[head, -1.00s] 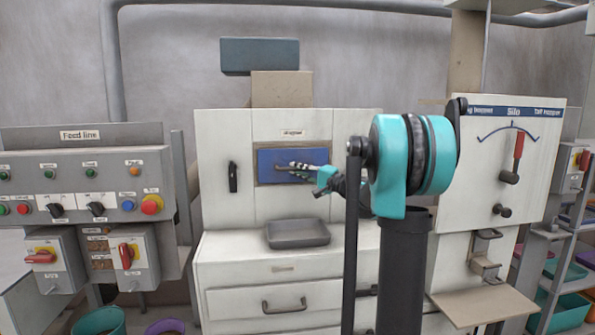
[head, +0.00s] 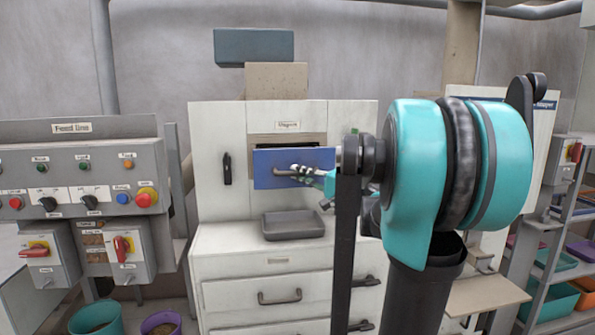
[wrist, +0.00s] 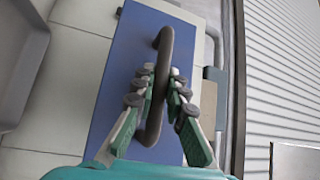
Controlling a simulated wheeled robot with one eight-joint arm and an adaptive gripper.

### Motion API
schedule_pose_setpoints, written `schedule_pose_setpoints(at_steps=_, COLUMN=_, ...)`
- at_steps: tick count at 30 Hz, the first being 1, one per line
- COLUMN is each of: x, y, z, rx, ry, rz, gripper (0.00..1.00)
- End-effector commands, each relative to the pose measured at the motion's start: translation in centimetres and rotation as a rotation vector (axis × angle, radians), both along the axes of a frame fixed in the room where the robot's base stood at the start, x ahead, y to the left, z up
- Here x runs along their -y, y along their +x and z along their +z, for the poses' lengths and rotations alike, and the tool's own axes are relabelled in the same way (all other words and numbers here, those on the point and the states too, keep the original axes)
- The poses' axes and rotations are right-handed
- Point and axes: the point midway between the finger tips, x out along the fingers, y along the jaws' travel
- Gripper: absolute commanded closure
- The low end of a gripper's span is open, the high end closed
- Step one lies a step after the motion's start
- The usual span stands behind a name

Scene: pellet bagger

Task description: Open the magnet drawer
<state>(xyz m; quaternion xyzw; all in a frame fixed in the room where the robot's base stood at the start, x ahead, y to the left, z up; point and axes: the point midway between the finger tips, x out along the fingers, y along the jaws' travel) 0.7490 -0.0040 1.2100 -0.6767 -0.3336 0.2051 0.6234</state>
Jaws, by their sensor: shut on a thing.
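The magnet drawer (head: 265,168) has a blue front set in a white cabinet, under a small label. Its front stands out from the cabinet, and a dark gap shows above it. In the wrist view the blue front (wrist: 120,70) fills the middle, with a dark curved handle (wrist: 155,125) across it. My gripper (wrist: 164,78) is shut on this handle, one finger on each side of the bar. In the head view my gripper (head: 297,171) is at the right part of the drawer front, and my arm hides what lies right of it.
A grey tray (head: 292,226) sits on the ledge below the drawer. A black latch handle (head: 227,168) is on the cabinet's left door. Lower drawers (head: 265,294) are shut. The feed line panel (head: 80,170) stands at the left, with bins (head: 97,318) on the floor.

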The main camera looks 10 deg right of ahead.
Motion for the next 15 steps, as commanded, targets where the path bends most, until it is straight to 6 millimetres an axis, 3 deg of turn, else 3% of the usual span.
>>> schedule_pose_setpoints(at_steps=14, x=0.01, y=-0.94, z=-0.07, rx=-0.001, ry=-0.002, rz=0.000, gripper=1.00)
schedule_pose_setpoints(at_steps=15, x=0.01, y=-0.94, z=-0.07, rx=-0.001, ry=-0.002, rz=0.000, gripper=0.86)
